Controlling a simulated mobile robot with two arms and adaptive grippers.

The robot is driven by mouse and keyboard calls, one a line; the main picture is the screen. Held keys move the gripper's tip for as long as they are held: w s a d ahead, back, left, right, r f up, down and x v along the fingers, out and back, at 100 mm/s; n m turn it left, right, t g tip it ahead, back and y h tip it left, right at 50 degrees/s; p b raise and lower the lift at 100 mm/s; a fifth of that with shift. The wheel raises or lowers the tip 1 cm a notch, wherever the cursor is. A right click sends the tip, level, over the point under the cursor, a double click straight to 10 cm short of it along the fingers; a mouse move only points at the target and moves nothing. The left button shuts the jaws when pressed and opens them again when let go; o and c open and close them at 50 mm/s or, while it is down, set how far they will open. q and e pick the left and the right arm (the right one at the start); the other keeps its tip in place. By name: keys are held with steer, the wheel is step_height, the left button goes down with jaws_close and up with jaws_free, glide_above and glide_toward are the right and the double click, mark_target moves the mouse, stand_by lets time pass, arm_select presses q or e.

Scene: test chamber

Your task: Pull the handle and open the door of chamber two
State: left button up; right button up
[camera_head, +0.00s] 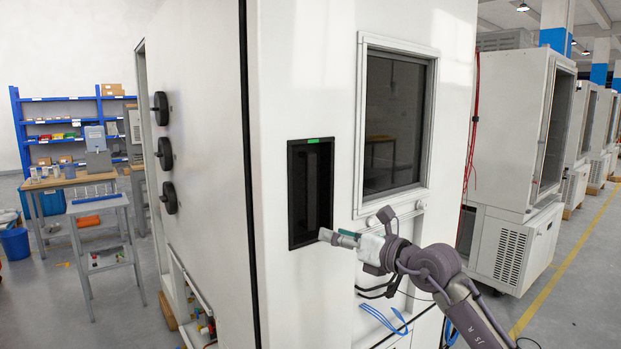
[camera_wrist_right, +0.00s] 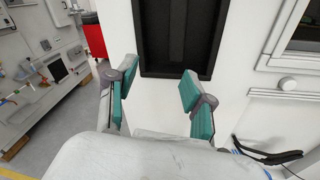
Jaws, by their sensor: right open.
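The chamber door (camera_head: 285,80) is a tall white panel with a window (camera_head: 393,120); a dark seam runs down its left edge and no gap shows there. The handle recess (camera_head: 310,190) is a black upright pocket with a green mark at its top. It also shows at the top of the right wrist view (camera_wrist_right: 178,40). My right gripper (camera_head: 335,238) is just in front of the recess's lower right corner. In the right wrist view its teal-padded fingers (camera_wrist_right: 158,95) are wide apart with nothing between them, below the recess. My left gripper is not in view.
Black round knobs (camera_head: 163,150) stick out of the side wall at left. A small grey table (camera_head: 98,205) and blue shelves (camera_head: 75,120) stand further left. More white chambers (camera_head: 515,130) line the right side. Cables (camera_head: 385,315) hang below the window.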

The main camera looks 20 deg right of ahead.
steer(key=n+t+h, duration=0.2)
glide_toward(313, 187)
steer(key=s, duration=0.3)
steer(key=p+x, duration=0.2)
steer(key=x, duration=0.2)
steer(key=p+x, duration=0.2)
steer(key=x, duration=0.2)
steer(key=d+p+x, duration=0.1)
steer(key=p+x, duration=0.1)
steer(key=x, duration=0.2)
steer(key=shift+w+a+r, duration=0.15)
steer(key=shift+w, duration=0.35)
steer(key=shift+w+a, duration=0.2)
steer(key=shift+w, duration=0.25)
jaws_close()
